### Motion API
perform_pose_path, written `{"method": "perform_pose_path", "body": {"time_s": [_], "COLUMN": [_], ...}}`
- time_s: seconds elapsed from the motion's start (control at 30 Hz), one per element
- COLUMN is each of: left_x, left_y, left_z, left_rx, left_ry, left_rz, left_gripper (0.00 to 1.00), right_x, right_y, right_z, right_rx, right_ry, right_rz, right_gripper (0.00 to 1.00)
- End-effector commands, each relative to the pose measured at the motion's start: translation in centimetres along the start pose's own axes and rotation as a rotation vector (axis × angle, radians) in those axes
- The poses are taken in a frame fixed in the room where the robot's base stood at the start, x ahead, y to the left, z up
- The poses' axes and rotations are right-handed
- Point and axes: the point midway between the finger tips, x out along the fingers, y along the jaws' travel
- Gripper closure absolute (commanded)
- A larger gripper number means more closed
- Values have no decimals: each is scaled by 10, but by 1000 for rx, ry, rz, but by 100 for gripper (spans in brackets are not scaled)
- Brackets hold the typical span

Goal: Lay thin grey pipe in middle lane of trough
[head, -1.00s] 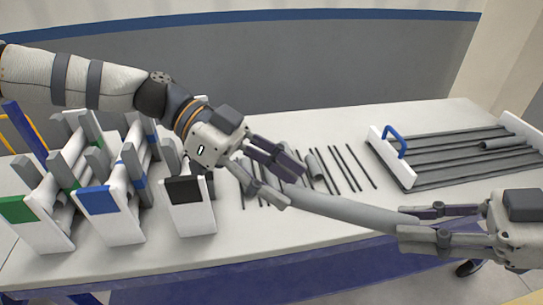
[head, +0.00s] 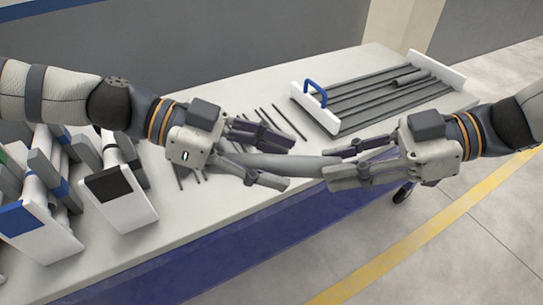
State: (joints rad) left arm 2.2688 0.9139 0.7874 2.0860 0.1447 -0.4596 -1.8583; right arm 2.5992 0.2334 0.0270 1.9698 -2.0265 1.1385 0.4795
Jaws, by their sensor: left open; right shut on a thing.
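A grey pipe (head: 290,166) is held above the front part of the table, roughly level, between my two grippers. My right gripper (head: 330,165) is shut on its right end. My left gripper (head: 285,162) is open, with its fingers on either side of the pipe's left part; I cannot tell whether they touch it. The trough (head: 330,121) lies at the back right of the table, with white end plates, a blue handle (head: 314,92) and several long lanes between dark grey rails. A short grey pipe piece (head: 408,78) lies in it toward the far end.
Racks with white end plates, one with a black label (head: 111,184) and one with a blue label (head: 24,217), stand at the left and hold pipes. Several thin dark rods (head: 290,122) lie on the table (head: 215,215) behind my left gripper. The table's front strip is clear.

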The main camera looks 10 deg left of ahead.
Motion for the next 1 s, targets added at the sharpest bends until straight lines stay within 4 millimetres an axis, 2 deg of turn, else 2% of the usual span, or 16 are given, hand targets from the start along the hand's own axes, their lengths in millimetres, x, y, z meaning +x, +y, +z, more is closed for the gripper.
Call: {"method": "perform_pose_path", "body": {"time_s": [0.23, 0.43, 0.53, 0.57, 0.67, 1.0], "left_x": [1, 1, 1, 1, 1, 1], "left_y": [0, 0, 0, 0, 0, 0], "left_z": [0, 0, 0, 0, 0, 0], "left_rx": [0, -1, -1, 0, 0, -1], "left_ry": [0, -1, -1, -1, -1, 0], "left_rz": [1, 0, -1, -1, -2, 0], "left_gripper": [53, 99, 100, 100, 100, 100], "right_x": [0, 0, 0, 0, 0, -4], "right_y": [0, 0, -1, -1, -1, 0], "right_z": [0, -1, -1, -1, -1, 0], "right_rx": [-1, -1, -1, -1, -1, -1], "right_ry": [1, 1, 2, 2, 2, 0], "right_rz": [0, -1, -2, -3, -3, 1], "right_gripper": [100, 100, 100, 73, 51, 51]}}
